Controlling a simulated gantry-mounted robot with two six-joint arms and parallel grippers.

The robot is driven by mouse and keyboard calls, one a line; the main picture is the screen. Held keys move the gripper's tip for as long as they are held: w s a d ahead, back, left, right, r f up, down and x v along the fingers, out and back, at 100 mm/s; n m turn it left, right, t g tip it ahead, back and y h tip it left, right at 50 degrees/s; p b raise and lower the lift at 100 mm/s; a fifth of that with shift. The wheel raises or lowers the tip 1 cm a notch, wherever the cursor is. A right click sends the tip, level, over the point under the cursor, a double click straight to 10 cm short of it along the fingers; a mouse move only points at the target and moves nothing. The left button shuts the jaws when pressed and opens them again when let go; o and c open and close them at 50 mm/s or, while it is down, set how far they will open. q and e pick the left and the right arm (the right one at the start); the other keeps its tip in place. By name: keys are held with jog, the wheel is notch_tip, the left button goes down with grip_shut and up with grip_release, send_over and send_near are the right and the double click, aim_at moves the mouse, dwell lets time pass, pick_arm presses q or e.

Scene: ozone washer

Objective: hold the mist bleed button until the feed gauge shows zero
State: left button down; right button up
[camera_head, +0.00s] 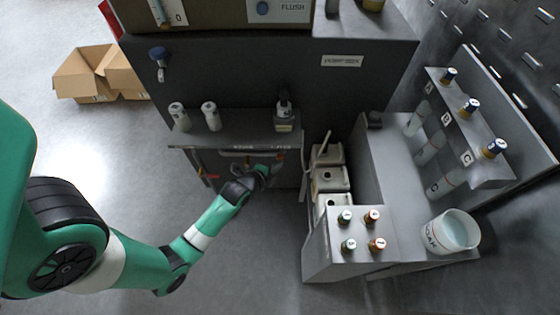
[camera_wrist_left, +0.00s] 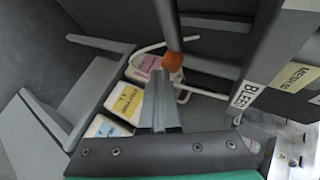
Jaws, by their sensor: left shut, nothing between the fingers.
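My left gripper (camera_head: 268,170) reaches under the front shelf (camera_head: 235,130) of the dark machine. In the left wrist view its closed fingers (camera_wrist_left: 160,85) point at a round orange button (camera_wrist_left: 172,62). The fingertips overlap the button's lower edge in the picture; I cannot tell whether they touch it or press it in. A white label reading BLEED (camera_wrist_left: 243,95) and a partly cut label starting with MIST (camera_wrist_left: 295,77) are to the right. My right gripper is not in view.
White jugs (camera_head: 330,180) with coloured labels stand right of the gripper, beside a grey cabinet (camera_head: 345,245) with several small capped bottles. Two white bottles (camera_head: 212,115) and a pump bottle (camera_head: 284,115) stand on the shelf. Open floor lies in front; cardboard boxes (camera_head: 85,75) sit back left.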

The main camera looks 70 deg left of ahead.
pick_arm(q)
jog(key=shift+d, duration=0.1)
dwell(0.8)
jog(key=shift+s+d+p, duration=0.3)
jog(key=shift+d+p, duration=0.15)
jog(key=shift+d, duration=0.3)
jog(key=shift+s+d+p, duration=0.15)
jog(key=shift+s+d, duration=0.15)
jog(key=shift+d, duration=0.5)
jog(key=shift+s+d+p, duration=0.1)
jog(key=shift+s+d, duration=0.15)
jog(key=shift+d, duration=0.5)
jog(key=shift+s+d+p, duration=0.15)
jog(key=shift+s+d, duration=0.15)
jog(key=shift+d, duration=0.5)
